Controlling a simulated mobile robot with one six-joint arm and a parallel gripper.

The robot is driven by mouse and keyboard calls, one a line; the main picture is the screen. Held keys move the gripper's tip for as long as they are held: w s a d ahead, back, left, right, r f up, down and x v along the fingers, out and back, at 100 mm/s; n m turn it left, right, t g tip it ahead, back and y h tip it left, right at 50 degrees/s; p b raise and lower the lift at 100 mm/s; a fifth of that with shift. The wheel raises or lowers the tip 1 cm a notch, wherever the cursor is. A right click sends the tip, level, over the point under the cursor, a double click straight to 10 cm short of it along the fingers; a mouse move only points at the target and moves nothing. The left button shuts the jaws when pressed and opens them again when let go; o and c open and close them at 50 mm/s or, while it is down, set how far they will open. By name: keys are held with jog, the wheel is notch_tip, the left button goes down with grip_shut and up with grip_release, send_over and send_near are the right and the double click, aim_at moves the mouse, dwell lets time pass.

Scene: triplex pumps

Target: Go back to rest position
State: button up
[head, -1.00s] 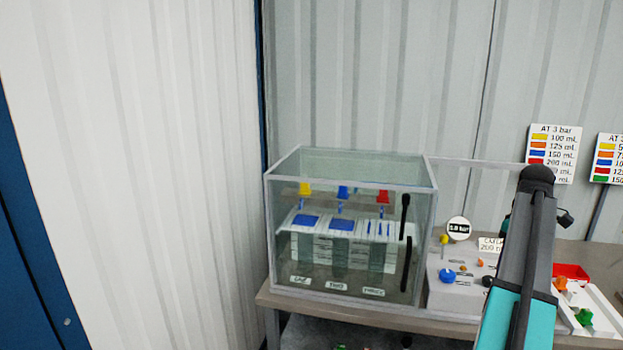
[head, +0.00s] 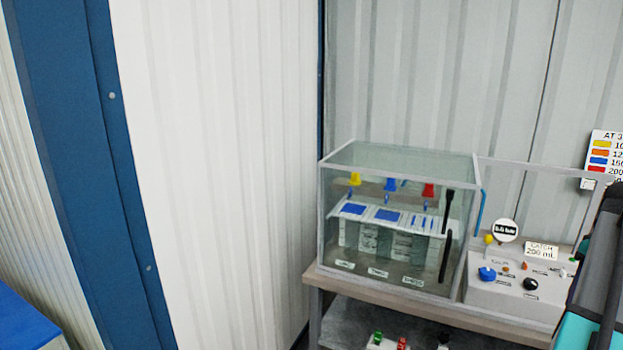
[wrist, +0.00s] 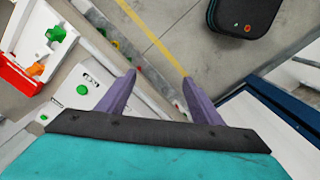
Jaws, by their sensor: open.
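My gripper (wrist: 158,82) shows in the wrist view with its two purple fingers spread apart and nothing between them. It points down past a bench edge towards the grey floor. In the head view my arm stands at the right edge, and the gripper itself is not visible there. My dark base (wrist: 246,15) shows on the floor at the top of the wrist view.
A glass-walled case (head: 395,160) with yellow, blue and red funnels stands on a bench (head: 430,318). A grey control panel (head: 515,298) with knobs is beside it. A red tray (wrist: 18,80) lies left in the wrist view. White and blue walls fill the left.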

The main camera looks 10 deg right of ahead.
jog(key=w+a+f+n+g+y, duration=0.1)
jog(key=w+a+f+n, duration=0.2)
jog(key=w+a+f, duration=0.95)
jog(key=w+a+f+n+g+y, duration=0.1)
jog(key=w+a+f+n+g, duration=0.15)
jog(key=a+f, duration=1.85)
jog(key=s+a+f+g+b, duration=0.1)
jog(key=s+a+f+g, duration=0.1)
jog(key=s+a+f, duration=0.45)
jog(key=s+a+f+g, duration=0.1)
jog(key=s+a+f, duration=0.3)
jog(key=a+f, duration=0.6)
jog(key=s+a+f+m, duration=0.2)
jog(key=s+f, duration=0.2)
jog(key=s, duration=0.1)
jog(key=s+a+f+m+h, duration=0.1)
jog(key=s+a+f+m, duration=0.1)
jog(key=s, duration=0.4)
jog(key=s+a+f+m+h, duration=0.1)
jog(key=s+a+f+m, duration=0.1)
jog(key=s+a+f, duration=0.2)
jog(key=shift+s+a+f+t+b, duration=0.25)
jog(key=shift+s+f+t+b, duration=0.1)
jog(key=shift+s+f, duration=0.55)
